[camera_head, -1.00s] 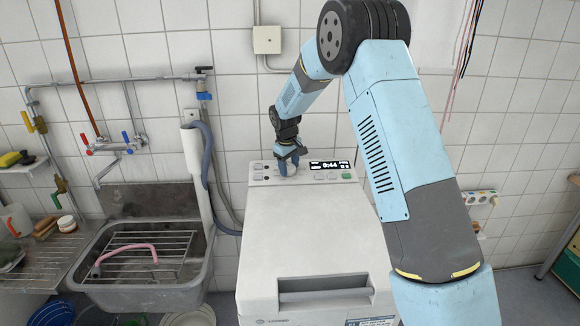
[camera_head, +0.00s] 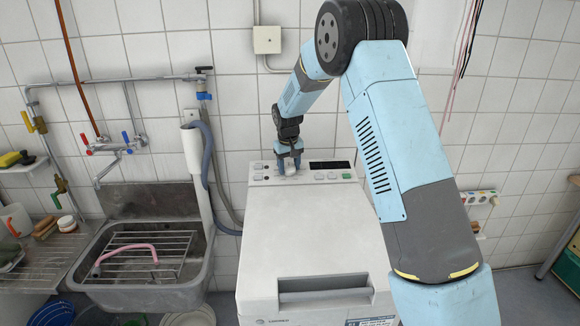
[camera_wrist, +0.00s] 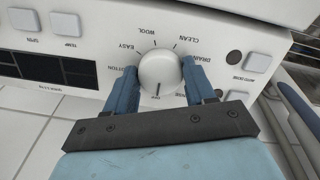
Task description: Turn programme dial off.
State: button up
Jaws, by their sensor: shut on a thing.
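The programme dial is a round white knob (camera_wrist: 160,72) on the white control panel in the wrist view. In the head view my gripper (camera_head: 289,166) is at the dial (camera_head: 289,171) on the washing machine's panel. The display (camera_head: 330,165) on the washing machine (camera_head: 310,235) is dark.
Push buttons (camera_wrist: 257,62) sit on the panel beside the dial. A steel sink (camera_head: 150,290) with a wire rack stands left of the machine, with a grey hose (camera_head: 207,170) between them. A tiled wall is behind.

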jog(key=o, duration=1)
jog(key=r, duration=0.4)
jog(key=s+r, duration=0.1)
jog(key=r, duration=0.4)
jog(key=s+r, duration=0.1)
jog(key=r, duration=0.3)
jog(key=shift+s+a+r, duration=0.2)
jog(key=shift+a+r, duration=0.05)
